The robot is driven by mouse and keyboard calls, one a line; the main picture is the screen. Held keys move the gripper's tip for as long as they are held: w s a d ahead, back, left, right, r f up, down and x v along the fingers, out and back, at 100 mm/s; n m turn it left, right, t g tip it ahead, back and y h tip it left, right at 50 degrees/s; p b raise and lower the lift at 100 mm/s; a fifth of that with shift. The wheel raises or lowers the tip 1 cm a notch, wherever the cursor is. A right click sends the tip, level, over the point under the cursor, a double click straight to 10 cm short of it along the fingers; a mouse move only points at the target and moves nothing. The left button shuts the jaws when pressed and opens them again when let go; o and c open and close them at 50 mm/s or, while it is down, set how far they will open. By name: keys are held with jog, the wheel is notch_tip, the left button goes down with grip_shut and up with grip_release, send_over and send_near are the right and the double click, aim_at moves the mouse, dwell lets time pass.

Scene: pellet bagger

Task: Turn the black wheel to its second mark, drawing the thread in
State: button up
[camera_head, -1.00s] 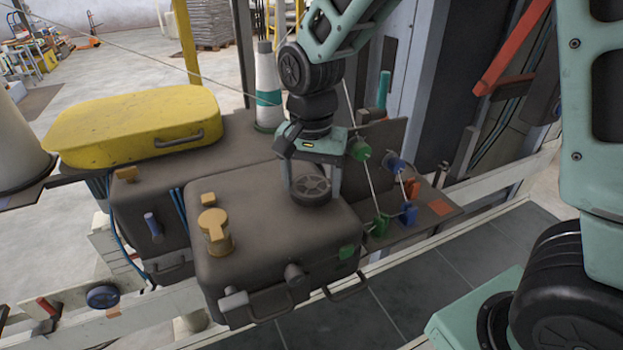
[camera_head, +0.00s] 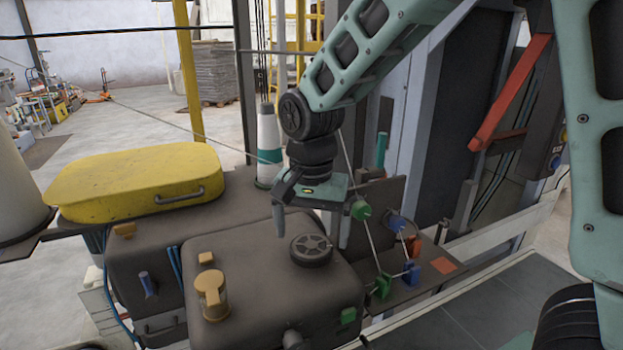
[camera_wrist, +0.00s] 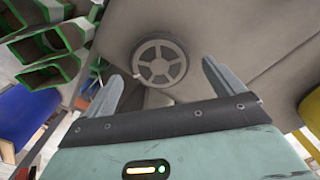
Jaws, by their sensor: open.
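The black wheel (camera_head: 311,250), a dark spoked disc, lies flat on top of the dark machine housing (camera_head: 240,262). My gripper (camera_head: 311,238) is open and empty above the wheel, its two fingers spread apart. In the wrist view the wheel (camera_wrist: 160,63) shows beyond the open fingertips (camera_wrist: 160,74), clear of both. The thread (camera_head: 372,245) runs down past green and blue guides on the bracket right of the wheel. I cannot make out the marks on the wheel.
An amber-capped fitting (camera_head: 212,295) stands on the housing left of the wheel. A yellow lid (camera_head: 135,180) with a handle lies behind at left. A white and green cone (camera_head: 268,145) stands behind my gripper. Green guides (camera_head: 361,210) sit close to its right finger.

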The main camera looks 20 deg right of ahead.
aim_at(311, 245)
notch_tip(311, 245, up, 15)
jog(key=b, duration=0.2)
dwell(0.5)
jog(key=s+a+f+n+b, duration=0.3)
jog(key=s+f+n, duration=0.4)
jog(key=s+f, duration=0.3)
jog(key=s+a+f+n+b, duration=0.3)
jog(key=s+f+n, duration=0.5)
jog(key=f, duration=0.6)
jog(key=shift+s+a+y, duration=0.3)
jog(key=shift+s, duration=0.9)
